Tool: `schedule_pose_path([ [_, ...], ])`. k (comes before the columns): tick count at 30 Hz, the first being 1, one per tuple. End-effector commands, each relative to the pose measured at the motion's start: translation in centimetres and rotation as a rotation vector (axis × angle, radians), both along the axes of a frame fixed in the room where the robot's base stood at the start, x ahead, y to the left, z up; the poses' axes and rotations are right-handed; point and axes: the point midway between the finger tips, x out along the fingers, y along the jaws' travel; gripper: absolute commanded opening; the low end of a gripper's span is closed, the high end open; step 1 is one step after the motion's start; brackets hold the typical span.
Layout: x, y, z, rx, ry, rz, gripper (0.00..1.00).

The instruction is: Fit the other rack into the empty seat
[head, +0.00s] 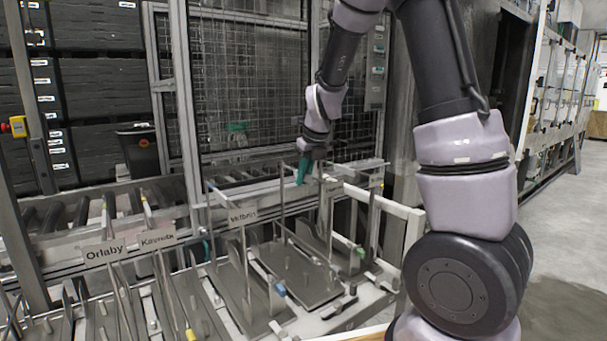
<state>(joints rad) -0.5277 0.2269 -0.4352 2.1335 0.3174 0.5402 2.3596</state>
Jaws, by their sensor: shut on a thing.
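My gripper (305,170), with teal at its end, is shut at the top of the upright bars of a rack (300,275). The exact part in the jaws is too small to tell. That rack has a flat grey plate and thin uprights, and its plate appears low among the seats; whether it is seated cannot be told. Another grey rack (222,300) stands to its left, below a white name label (243,215). More seats with labels "Orlaby" (104,252) and another name (157,238) lie further left. No clearly empty seat can be made out.
A roller conveyor (75,215) runs behind the seats. A wire mesh guard (245,75) on metal posts stands behind it. Stacked dark crates (100,75) are at the back left. A white frame edge (395,208) bounds the right side; open floor (560,220) lies beyond.

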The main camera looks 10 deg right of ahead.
Motion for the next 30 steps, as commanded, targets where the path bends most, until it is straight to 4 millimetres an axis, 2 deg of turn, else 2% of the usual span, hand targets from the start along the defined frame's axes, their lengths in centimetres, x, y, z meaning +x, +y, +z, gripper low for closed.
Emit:
schedule_pose_path([
  [29,0.11,0.05,-0.58,0.001,-0.004,0.001,0.0],
  [30,0.11,0.05,-0.61,0.001,-0.004,0.001,0.15],
])
